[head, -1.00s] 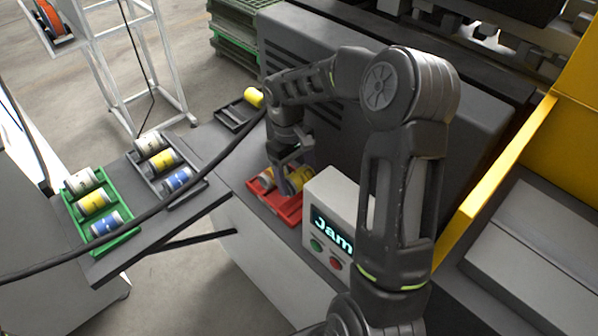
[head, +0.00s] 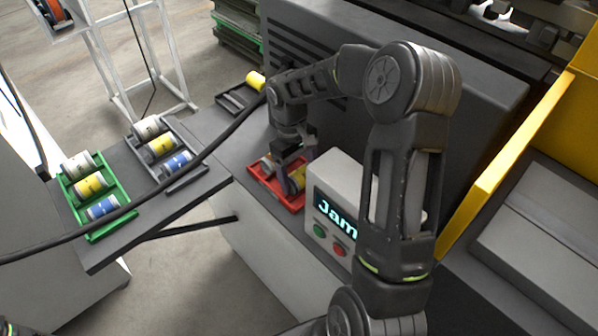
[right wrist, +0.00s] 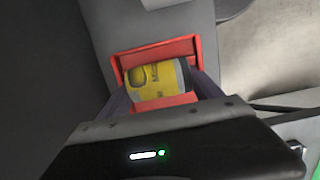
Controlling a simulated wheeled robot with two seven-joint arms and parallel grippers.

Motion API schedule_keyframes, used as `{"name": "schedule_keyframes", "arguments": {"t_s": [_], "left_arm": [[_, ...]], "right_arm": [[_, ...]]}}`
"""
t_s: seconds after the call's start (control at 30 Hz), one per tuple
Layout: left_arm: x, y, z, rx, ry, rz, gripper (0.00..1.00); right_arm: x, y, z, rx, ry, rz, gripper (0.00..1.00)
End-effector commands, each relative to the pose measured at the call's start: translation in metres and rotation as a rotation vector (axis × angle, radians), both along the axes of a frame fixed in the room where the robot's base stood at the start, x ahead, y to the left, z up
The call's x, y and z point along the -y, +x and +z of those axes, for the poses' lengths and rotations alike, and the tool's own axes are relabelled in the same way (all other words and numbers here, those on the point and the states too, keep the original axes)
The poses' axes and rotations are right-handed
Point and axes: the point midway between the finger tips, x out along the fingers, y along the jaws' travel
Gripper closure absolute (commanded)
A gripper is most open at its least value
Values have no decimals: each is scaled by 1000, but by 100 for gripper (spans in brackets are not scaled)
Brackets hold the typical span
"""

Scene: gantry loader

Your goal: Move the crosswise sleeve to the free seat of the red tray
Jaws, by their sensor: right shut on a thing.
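The red tray (head: 262,184) stands on the grey ledge beside the machine. My right gripper (head: 292,177) reaches down over it, shut on a yellow sleeve (head: 299,180), partly hidden by a finger in the head view. In the right wrist view the yellow sleeve (right wrist: 158,81) lies between the two fingers (right wrist: 160,92), over the red tray (right wrist: 155,53). I cannot tell whether it rests on the tray's floor. My left gripper is not in view.
A display box (head: 333,205) reading "Jam" stands close to the tray's right. A green tray (head: 122,222) and a dark tray (head: 189,181) hold several sleeves at left. A black cable (head: 215,140) crosses in front.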

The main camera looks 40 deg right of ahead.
Motion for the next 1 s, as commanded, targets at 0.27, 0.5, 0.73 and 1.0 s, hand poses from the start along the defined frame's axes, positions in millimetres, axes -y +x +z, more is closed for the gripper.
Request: {"name": "schedule_keyframes", "arguments": {"t_s": [0.27,0.5,0.73,1.0], "left_arm": [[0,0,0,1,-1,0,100],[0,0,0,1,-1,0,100],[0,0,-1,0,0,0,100],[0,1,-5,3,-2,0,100]], "right_arm": [[0,0,0,1,-1,0,86],[0,0,-1,1,-1,1,8],[0,0,-1,0,0,0,0],[0,5,20,4,-2,2,0]]}}
